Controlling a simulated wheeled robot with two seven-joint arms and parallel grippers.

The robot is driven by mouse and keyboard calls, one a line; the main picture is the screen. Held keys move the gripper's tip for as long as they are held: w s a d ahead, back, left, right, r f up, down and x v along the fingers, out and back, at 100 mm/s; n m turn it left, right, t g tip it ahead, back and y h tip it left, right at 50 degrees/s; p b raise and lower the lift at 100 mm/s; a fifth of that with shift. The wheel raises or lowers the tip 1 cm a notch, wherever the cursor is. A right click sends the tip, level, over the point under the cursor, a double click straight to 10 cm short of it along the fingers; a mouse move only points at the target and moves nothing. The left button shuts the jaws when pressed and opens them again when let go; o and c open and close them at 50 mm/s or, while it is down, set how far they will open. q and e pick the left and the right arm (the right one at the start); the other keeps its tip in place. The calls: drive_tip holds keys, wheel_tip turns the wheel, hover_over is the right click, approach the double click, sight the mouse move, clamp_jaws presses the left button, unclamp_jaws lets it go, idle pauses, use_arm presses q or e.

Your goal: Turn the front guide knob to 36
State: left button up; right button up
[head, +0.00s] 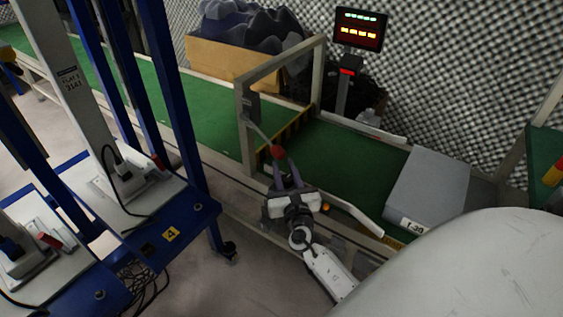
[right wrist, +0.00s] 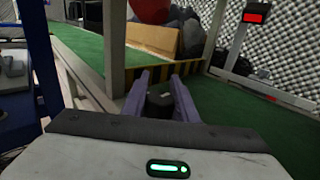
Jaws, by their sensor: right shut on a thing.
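My right gripper (head: 287,180) reaches to the near side of the green conveyor, by the metal frame over it. In the right wrist view its two purple fingers (right wrist: 160,92) stand on either side of a dark round knob (right wrist: 160,101) with a small pale mark on top, and are shut on it. The knob is hidden by the gripper in the head view. A red ball (head: 278,153) on a rod lies just beyond the fingertips; it also shows at the top of the right wrist view (right wrist: 150,8). No number on the knob is readable. My left gripper is not in view.
The metal frame (head: 243,100) spans the green belt (head: 215,115). A display (head: 360,29) with lit green and yellow rows stands behind, too small to read. A blue cart (head: 185,222) stands left.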

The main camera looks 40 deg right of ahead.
sight(288, 183)
drive_tip(key=shift+d, duration=0.1)
drive_tip(key=o, duration=1.1)
drive_tip(key=shift+c, duration=0.2)
drive_tip(key=p+v, duration=0.1)
drive_tip(key=v, duration=0.9)
drive_tip(key=shift+s+p, duration=0.15)
drive_tip(key=shift+p, duration=0.15)
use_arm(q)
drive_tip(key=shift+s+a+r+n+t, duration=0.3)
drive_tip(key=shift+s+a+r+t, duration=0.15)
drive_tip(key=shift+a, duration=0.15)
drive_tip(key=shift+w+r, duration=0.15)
